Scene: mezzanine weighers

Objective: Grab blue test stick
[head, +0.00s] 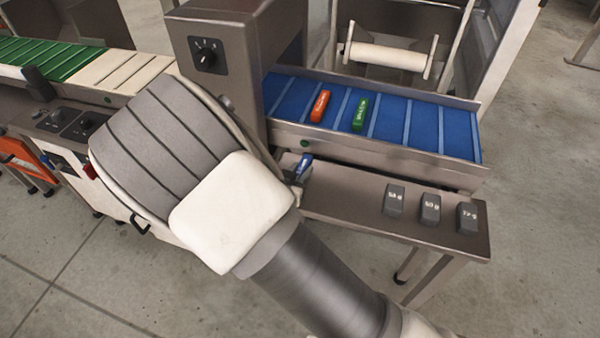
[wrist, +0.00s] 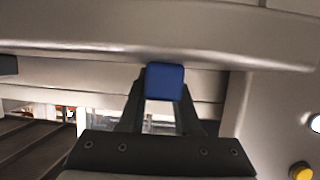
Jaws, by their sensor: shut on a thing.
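The blue test stick (head: 304,165) shows in the head view just right of my arm, above the grey metal shelf. In the wrist view the blue test stick (wrist: 165,81) is between the two dark fingertips. My gripper (wrist: 164,98) is shut on it. In the head view my own arm hides most of the gripper. A red-orange stick (head: 320,106) and a green stick (head: 360,114) lie on the blue belt (head: 425,127), apart from my gripper.
Several dark weight blocks (head: 430,209) stand on the metal shelf (head: 345,190). A grey housing with a dial (head: 207,55) stands over the blue belt's left end. A green and white conveyor (head: 60,58) is at the left. Open floor lies at the right.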

